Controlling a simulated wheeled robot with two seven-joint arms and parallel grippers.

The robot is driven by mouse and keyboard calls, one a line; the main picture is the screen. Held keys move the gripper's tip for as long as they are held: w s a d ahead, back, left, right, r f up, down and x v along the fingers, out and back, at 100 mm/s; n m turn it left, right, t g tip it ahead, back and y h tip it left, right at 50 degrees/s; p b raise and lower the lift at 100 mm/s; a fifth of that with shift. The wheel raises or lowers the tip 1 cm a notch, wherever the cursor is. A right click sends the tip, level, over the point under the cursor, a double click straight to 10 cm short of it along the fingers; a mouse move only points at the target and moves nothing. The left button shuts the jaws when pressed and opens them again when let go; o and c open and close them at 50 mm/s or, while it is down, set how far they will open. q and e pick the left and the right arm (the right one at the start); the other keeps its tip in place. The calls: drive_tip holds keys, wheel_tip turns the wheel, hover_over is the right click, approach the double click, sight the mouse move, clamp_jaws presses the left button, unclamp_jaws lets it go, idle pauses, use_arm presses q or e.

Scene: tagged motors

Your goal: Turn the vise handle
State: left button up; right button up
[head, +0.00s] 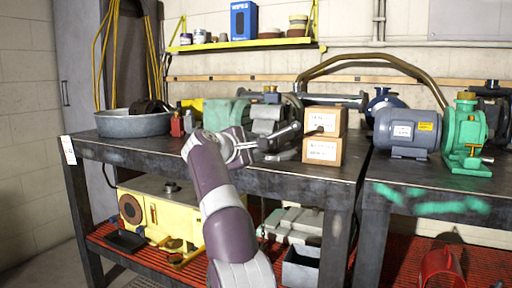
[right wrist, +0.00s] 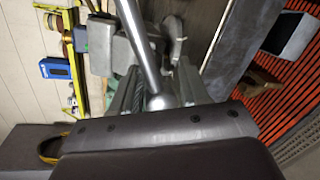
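The grey vise (head: 268,115) stands on the dark workbench near its front edge. Its steel handle (head: 284,136) slants across the vise's front. In the right wrist view the handle (right wrist: 142,45) is a long rod with a ball end (right wrist: 163,101) close to the palm. My right gripper (head: 243,150) is at the handle's left end. Its fingers (right wrist: 155,88) are apart, one on each side of the rod and ball, with visible gaps. Contact cannot be made out. My left gripper is not in view.
Two stacked cardboard boxes (head: 322,150) stand just right of the handle. A grey basin (head: 133,123) is at the bench's left. A blue-grey motor (head: 407,132) and green pump (head: 466,138) stand on the right bench. The lower shelf holds a yellow machine (head: 160,215).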

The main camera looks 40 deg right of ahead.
drive_tip(key=shift+w+f, duration=0.1)
idle(0.3)
drive_tip(key=shift+a, duration=0.2)
drive_tip(key=b+v, duration=0.1)
drive_tip(key=v, duration=1.1)
drive_tip(key=shift+s+b, duration=0.2)
drive_tip(key=shift+b, duration=0.15)
drive_tip(key=shift+a, duration=0.1)
